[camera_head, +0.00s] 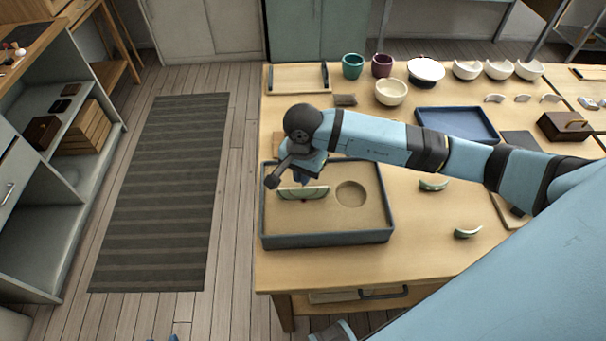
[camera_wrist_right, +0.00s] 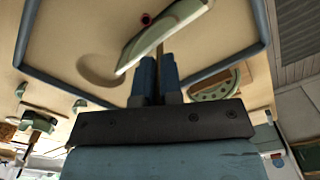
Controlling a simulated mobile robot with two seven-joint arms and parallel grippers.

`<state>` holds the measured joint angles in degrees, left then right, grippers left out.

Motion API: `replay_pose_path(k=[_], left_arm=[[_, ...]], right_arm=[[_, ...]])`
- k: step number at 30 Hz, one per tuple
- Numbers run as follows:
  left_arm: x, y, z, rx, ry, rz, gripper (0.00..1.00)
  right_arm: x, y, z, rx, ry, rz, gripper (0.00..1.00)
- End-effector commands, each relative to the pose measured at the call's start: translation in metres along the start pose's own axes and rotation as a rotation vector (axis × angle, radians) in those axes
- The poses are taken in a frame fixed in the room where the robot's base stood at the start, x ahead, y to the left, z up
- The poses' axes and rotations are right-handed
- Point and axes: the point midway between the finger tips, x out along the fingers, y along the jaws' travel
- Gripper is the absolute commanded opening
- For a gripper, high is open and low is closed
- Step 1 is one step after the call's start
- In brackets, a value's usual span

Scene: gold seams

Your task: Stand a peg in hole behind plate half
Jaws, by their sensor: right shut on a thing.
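The plate half (camera_head: 303,193), pale with a green rim, stands on edge in the sandy-floored grey tray (camera_head: 328,240). It also shows in the right wrist view (camera_wrist_right: 165,38), close in front of the fingers. My right gripper (camera_head: 300,178) is over the tray just behind the plate half. In the wrist view the right gripper (camera_wrist_right: 158,68) is shut on a thin wooden peg (camera_wrist_right: 159,54). The peg's far end is hard to make out near the plate half. A small dark hole with a reddish ring (camera_wrist_right: 172,20) shows close by. My left gripper is not in view.
A round recess (camera_head: 351,194) lies right of the plate half in the tray. Green-rimmed shards (camera_head: 433,184) lie on the table right of it. A blue tray (camera_head: 458,122), cups and bowls (camera_head: 391,92) stand farther back. My right arm crosses over the table.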

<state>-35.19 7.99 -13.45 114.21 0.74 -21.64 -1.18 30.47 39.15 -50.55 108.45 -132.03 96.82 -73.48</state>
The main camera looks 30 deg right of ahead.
Motion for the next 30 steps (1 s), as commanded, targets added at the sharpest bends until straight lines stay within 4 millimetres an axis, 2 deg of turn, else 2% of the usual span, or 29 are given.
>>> replay_pose_path(k=[24, 30], left_arm=[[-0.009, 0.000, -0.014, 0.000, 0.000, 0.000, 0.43], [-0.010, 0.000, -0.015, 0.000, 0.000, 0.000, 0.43]], right_arm=[[-0.034, 0.000, 0.000, -0.001, 0.001, 0.000, 0.00], [-0.037, 0.000, 0.000, -0.001, 0.001, 0.001, 0.00]])
